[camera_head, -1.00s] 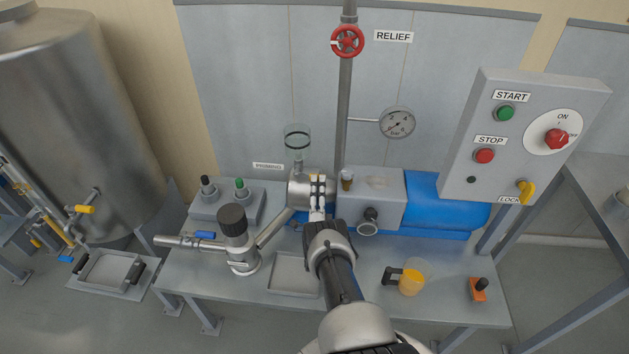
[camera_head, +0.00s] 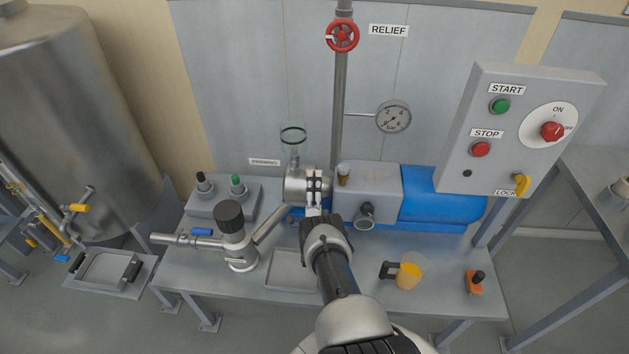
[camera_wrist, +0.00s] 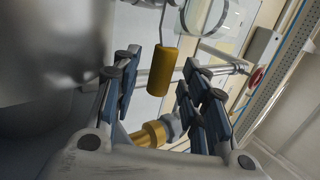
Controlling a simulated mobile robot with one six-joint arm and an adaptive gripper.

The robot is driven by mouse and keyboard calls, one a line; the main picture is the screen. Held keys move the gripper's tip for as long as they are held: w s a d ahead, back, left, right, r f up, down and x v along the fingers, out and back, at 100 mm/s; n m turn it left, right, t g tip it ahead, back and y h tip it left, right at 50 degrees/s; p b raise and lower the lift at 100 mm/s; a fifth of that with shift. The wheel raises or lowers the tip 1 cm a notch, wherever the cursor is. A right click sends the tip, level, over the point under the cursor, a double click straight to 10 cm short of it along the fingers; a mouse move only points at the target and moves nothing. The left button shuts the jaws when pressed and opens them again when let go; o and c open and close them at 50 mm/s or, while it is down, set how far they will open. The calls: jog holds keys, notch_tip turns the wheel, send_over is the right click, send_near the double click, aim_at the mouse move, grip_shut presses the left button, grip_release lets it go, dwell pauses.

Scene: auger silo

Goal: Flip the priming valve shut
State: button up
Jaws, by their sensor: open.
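The priming glass cup (camera_head: 293,140) stands upright on a thin stem above the round metal pump head (camera_head: 296,184), beside the PRIMING label (camera_head: 265,162). In the wrist view, a yellow cylindrical grip (camera_wrist: 161,70) hangs on a thin bent metal rod; it looks like the priming valve's lever handle. My gripper (camera_head: 314,178) is at the front of the pump head. In the wrist view my gripper (camera_wrist: 158,88) is open, with the yellow grip seen between its fingers, apart from both. Whether it lies fully within their reach I cannot tell. The handle is hidden in the head view.
A brass fitting (camera_wrist: 150,135) shows below the grip. The red RELIEF wheel (camera_head: 342,35), pressure gauge (camera_head: 393,117) and control panel (camera_head: 519,130) stand behind and right. A capped inlet fitting (camera_head: 232,222) is left; a jug (camera_head: 409,275) is on the bench at right.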

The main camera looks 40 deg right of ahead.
notch_tip(320, 180, up, 10)
dwell(0.6)
